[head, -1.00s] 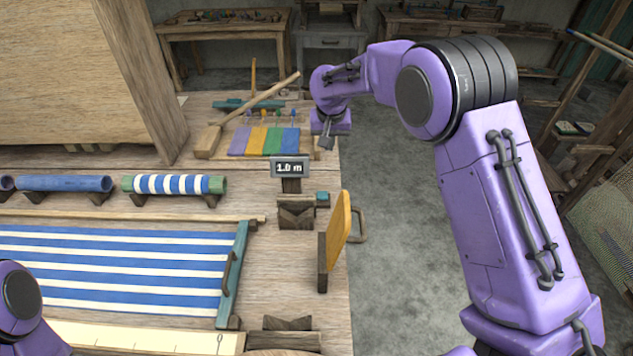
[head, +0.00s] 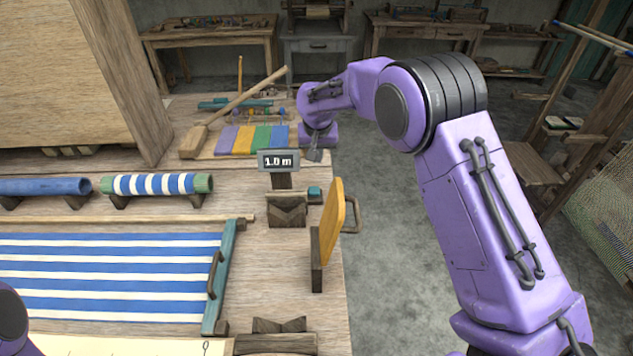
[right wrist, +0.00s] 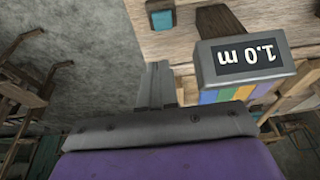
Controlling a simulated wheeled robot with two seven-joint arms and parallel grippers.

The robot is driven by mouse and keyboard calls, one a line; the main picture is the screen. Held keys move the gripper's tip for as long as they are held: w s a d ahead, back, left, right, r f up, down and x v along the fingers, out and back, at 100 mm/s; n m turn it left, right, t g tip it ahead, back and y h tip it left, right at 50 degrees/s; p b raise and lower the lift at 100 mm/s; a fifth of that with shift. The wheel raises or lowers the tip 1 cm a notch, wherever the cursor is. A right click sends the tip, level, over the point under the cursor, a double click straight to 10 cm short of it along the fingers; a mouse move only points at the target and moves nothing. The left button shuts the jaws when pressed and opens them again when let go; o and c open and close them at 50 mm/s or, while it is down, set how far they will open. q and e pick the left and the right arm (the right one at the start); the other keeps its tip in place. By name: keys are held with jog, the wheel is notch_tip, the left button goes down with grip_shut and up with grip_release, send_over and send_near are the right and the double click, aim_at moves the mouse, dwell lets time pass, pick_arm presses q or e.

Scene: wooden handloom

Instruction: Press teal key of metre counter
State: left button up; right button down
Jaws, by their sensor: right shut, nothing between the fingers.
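The metre counter (head: 278,160) is a small grey display on a dark post, reading "1.0 m". It also shows upside down in the right wrist view (right wrist: 245,57). The teal key (head: 314,193) is a small block on a wooden base to the right of and below the display in the head view; in the right wrist view it is at the top (right wrist: 162,19). My right gripper (head: 314,156) is shut and empty, up and to the right of the display, apart from the key. In the right wrist view its fingers (right wrist: 156,84) are together. My left gripper is out of view.
A yellow paddle-like board (head: 333,222) stands upright near the bench's right edge, just below the key. A wooden notched block (head: 287,212) is left of the key. Striped blue-white cloth (head: 110,275) and coloured strips (head: 252,139) lie on the bench. Open floor is to the right.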

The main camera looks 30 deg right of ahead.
aim_at(317, 187)
jog(key=p+x, duration=0.1)
jog(key=x, duration=0.3)
jog(key=p+x, duration=0.1)
jog(key=x, duration=0.3)
jog(key=p+x, duration=0.1)
jog(key=x, duration=0.3)
jog(key=shift+s+a+f, duration=0.1)
jog(key=shift+s+f, duration=0.05)
jog(key=shift+s, duration=0.25)
jog(key=shift+f, duration=0.25)
